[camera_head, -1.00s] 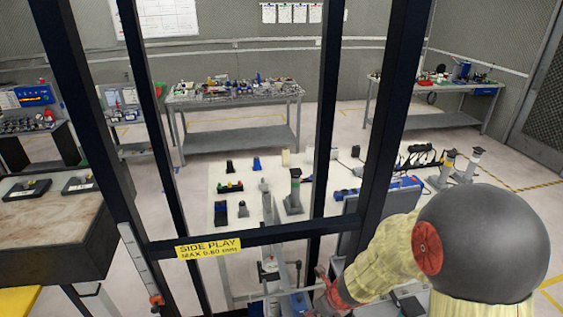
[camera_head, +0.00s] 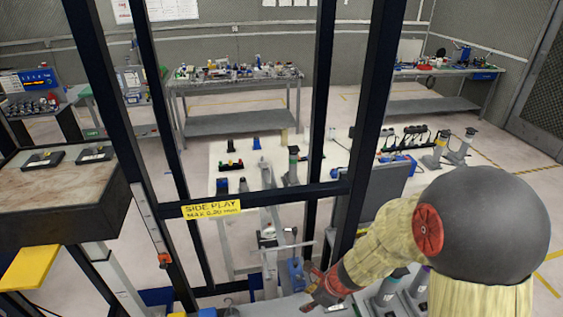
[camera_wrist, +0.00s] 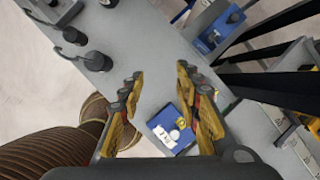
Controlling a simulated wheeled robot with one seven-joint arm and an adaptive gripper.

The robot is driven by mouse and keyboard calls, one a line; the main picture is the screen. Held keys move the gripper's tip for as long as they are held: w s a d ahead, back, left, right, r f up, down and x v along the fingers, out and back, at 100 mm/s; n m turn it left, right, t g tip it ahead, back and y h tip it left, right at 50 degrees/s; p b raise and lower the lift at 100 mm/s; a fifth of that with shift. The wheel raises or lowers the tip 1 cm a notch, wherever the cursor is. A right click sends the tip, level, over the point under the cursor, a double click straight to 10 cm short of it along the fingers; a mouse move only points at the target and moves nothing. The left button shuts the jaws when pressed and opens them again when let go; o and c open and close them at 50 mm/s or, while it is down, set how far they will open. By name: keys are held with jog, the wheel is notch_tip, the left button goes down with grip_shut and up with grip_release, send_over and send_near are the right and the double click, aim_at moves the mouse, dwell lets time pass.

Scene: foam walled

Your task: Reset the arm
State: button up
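My arm (camera_head: 385,245), in a pale yellow cover with a dark round joint and red parts, reaches in from the right in the head view. My gripper (camera_head: 322,291) is low in the head view, in front of the black frame, above a grey surface. In the wrist view my gripper (camera_wrist: 160,105) shows two yellow-brown fingers with red joints, spread well apart. Nothing is between the fingertips. A blue box (camera_wrist: 172,130) with a white and yellow top lies on the grey surface (camera_wrist: 150,70) below, near the right finger.
A black upright frame (camera_head: 335,190) with a yellow "SIDE PLAY" label (camera_head: 212,209) stands close in front. A worn bench (camera_head: 60,200) is at the left. A white table (camera_head: 225,153) with several small parts stands behind the frame. Dark hooks and knobs (camera_wrist: 97,61) stick up at the upper left of the wrist view.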

jog(key=s+r+n+g+b, duration=0.25)
jog(key=s+r+n, duration=0.7)
jog(key=n, duration=0.75)
jog(key=s+d+r+n+t+h+b, duration=0.3)
jog(key=s+d+r+n+t+b, duration=0.2)
jog(key=d+r, duration=0.5)
jog(key=s+n+b, duration=0.1)
jog(key=s+b, duration=0.1)
jog(key=shift+s+d+r+n+h, duration=0.25)
jog(key=shift+s+r+n+h, duration=0.05)
jog(key=shift+r+n, duration=0.1)
